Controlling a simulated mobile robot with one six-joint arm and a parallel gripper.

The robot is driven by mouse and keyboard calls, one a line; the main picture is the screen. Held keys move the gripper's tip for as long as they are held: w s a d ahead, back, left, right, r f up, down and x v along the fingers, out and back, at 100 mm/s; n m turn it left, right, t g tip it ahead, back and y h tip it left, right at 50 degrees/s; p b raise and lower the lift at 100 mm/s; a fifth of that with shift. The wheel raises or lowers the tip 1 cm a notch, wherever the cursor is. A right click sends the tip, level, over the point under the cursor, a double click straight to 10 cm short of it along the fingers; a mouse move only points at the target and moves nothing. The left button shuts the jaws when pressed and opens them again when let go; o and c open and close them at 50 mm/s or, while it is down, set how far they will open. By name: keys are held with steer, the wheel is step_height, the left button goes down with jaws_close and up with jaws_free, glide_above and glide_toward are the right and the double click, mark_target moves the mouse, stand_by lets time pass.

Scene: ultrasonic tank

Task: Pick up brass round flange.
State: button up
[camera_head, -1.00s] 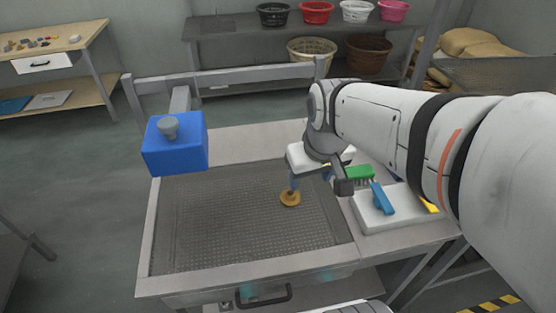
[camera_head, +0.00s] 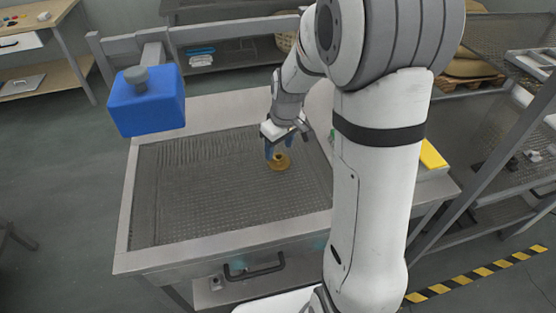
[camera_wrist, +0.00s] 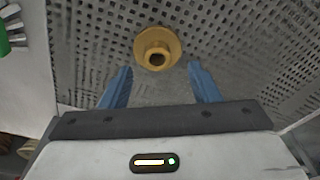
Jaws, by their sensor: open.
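The brass round flange (camera_head: 279,162) lies on the perforated floor of the tank (camera_head: 130,200), toward the tank's right side. It also shows in the wrist view (camera_wrist: 158,47), with its round disc and raised hollow hub facing the camera. My gripper (camera_head: 276,150) is just above and beside the flange in the head view. In the wrist view its two blue fingers (camera_wrist: 160,78) are spread apart and empty. The flange sits beyond the fingertips, roughly centred between them, with no contact visible.
A blue box with a grey knob (camera_head: 146,100) is at the tank's back left corner. A yellow object (camera_head: 432,156) lies on the right side surface, partly hidden by my arm. A green brush (camera_wrist: 4,38) shows at the wrist view's left edge. The tank floor left of the flange is clear.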

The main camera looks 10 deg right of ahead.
mark_target(279, 156)
steer(key=f, duration=0.3)
steer(key=shift+w+f, duration=0.25)
steer(key=shift+f, duration=0.1)
jaws_close()
